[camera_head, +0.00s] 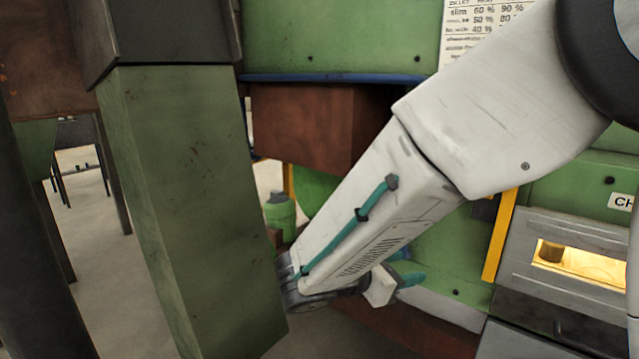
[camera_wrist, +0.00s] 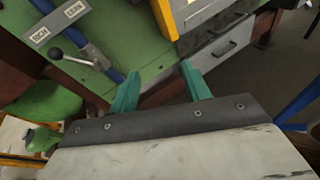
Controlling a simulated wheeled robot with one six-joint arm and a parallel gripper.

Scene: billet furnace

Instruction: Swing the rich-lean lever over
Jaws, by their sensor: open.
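The rich-lean lever (camera_wrist: 72,57) shows in the wrist view at upper left, a short metal rod with a black ball knob (camera_wrist: 55,53). It sits on a blue pipe (camera_wrist: 66,28) on the green panel. Its knob lies near the RICH end of the grey RICH/LEAN plate (camera_wrist: 57,22). My gripper (camera_wrist: 160,70) has its two teal fingers apart with nothing between them, and the lever is to their left, not touched. In the head view my gripper (camera_head: 413,268) is partly hidden behind my arm, and I cannot make out the lever there.
A green post (camera_head: 190,200) stands close to the left of my arm in the head view. A furnace opening (camera_head: 580,262) glows at right beside a yellow bar (camera_head: 499,235). A green bottle (camera_wrist: 42,139) is at lower left in the wrist view, also in the head view (camera_head: 280,215).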

